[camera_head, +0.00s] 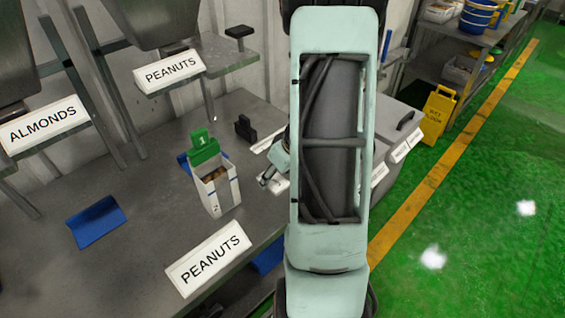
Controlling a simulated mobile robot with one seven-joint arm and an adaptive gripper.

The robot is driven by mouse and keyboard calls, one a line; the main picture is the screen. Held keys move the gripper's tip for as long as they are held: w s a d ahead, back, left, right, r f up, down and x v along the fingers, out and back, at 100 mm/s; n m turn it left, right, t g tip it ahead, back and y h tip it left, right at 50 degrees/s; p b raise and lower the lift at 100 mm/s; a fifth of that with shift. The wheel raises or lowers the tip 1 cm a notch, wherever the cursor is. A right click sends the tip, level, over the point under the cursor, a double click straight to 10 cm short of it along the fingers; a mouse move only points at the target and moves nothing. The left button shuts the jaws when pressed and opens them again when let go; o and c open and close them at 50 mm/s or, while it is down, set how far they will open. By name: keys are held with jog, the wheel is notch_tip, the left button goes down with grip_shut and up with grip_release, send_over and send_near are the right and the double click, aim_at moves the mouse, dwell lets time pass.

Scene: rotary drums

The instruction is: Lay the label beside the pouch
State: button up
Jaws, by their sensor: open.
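A white open-topped pouch (221,193) with blue marks and brown contents stands upright on the grey table. A green tag (203,149) marked "1" rises behind its opening. My gripper (266,182) is just right of the pouch, low over the table, open and mostly hidden behind my pale green arm. A small white piece (279,187), possibly the label, lies by the fingers; I cannot tell whether they touch it. A white "PEANUTS" card (208,258) sits at the table's front edge.
A blue scoop-like piece (96,222) lies on the table (130,260) at left. A black holder (245,129) stands behind the pouch. Drum signs read "ALMONDS" (44,125) and "PEANUTS" (170,70). A grey bin (395,130) is right of my arm. Table between scoop and pouch is clear.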

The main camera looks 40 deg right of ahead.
jog(key=p+v, duration=0.1)
jog(key=v, duration=1)
